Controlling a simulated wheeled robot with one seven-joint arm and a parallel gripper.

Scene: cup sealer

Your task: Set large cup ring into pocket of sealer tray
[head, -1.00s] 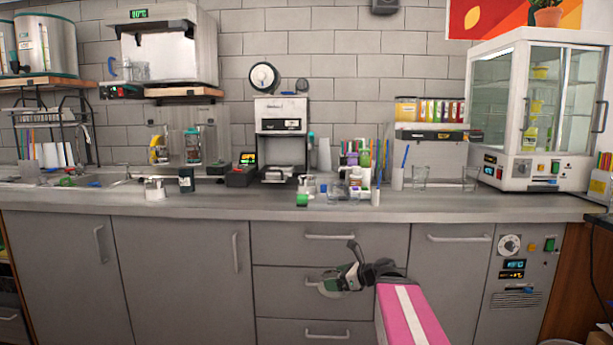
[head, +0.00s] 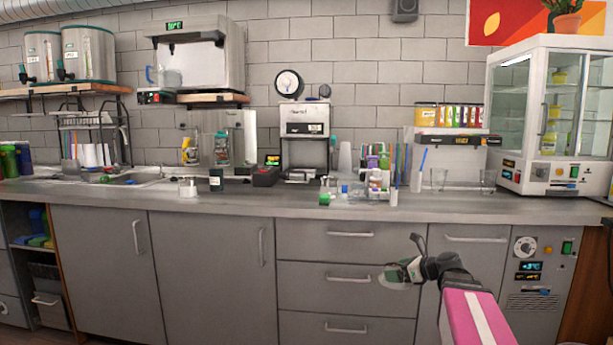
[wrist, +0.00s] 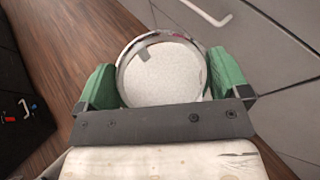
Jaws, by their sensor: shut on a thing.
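My gripper (head: 398,272) is low in front of the drawers, below the counter edge, in the head view. In the wrist view its two green fingers (wrist: 164,88) are shut on the large cup ring (wrist: 125,62), a round metal-rimmed piece with a pale, speckled middle. The ring also shows as a small greyish disc in the head view (head: 392,281). The cup sealer (head: 305,125) stands on the counter against the wall, a white and dark machine. Its tray (head: 302,178) is low at its front; the pocket is too small to make out.
The grey counter (head: 150,201) runs across the view. Bottles and small items (head: 372,185) crowd the counter right of the sealer. A dark card terminal (head: 266,176) stands left of it. A glass display cabinet (head: 545,120) is at the right. Drawers (head: 345,300) are behind my gripper.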

